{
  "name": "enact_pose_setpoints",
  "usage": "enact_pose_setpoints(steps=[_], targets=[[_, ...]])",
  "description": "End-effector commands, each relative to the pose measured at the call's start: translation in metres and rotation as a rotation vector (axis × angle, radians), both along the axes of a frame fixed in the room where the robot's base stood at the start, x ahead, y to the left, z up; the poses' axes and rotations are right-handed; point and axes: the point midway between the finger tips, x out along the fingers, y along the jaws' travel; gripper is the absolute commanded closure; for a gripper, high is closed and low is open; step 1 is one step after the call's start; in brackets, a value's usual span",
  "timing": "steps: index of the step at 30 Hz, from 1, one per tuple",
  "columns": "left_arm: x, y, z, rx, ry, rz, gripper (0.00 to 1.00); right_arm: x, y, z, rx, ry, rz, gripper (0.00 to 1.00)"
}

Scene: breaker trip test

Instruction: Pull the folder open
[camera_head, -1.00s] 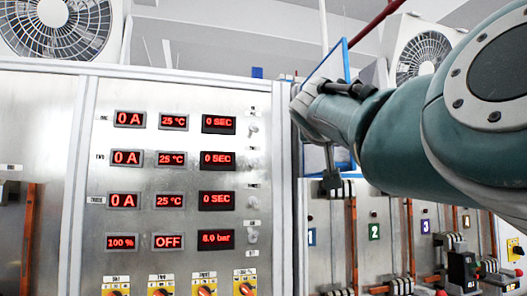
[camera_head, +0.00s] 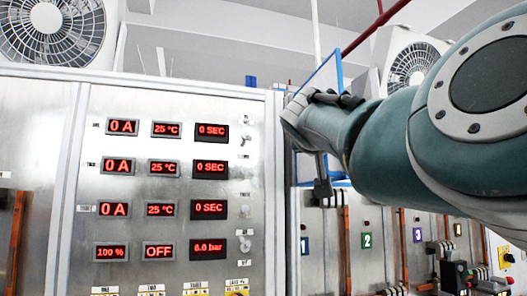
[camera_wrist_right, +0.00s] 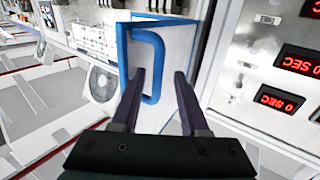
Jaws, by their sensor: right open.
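The folder is a pale panel with a blue edge and a blue loop handle. In the right wrist view the folder (camera_wrist_right: 178,50) stands ahead of my right gripper (camera_wrist_right: 160,77). The blue handle (camera_wrist_right: 158,65) shows between the two spread fingers, which are open; I cannot tell whether either finger touches it. In the head view the folder's blue edge (camera_head: 339,70) rises behind my right gripper (camera_head: 300,112), whose arm comes in from the right and hides much of the folder. My left gripper is not in view.
A metal control panel (camera_head: 70,240) with red displays (camera_head: 209,168) and several knobs stands left of the gripper, close beside the folder. Numbered breaker bays (camera_head: 366,242) lie below and right of my arm. Fans (camera_head: 413,62) sit above.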

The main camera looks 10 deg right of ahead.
Motion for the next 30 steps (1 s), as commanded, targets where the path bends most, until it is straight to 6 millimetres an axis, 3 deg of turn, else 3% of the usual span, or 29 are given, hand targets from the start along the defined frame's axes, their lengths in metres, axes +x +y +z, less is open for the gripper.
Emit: enact_pose_setpoints(steps=[8, 18, 24, 30], targets=[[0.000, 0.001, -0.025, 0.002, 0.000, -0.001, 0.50, -0.016, 0.006, -0.006, 0.002, -0.005, -0.008, 0.55], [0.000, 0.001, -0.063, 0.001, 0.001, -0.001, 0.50, -0.063, 0.029, -0.005, 0.000, -0.005, 0.001, 0.55], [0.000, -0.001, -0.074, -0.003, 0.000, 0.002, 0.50, -0.085, 0.038, -0.002, -0.001, -0.002, 0.001, 0.55], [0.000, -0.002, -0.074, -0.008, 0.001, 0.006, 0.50, -0.090, 0.041, -0.001, 0.000, 0.001, 0.002, 0.55]])
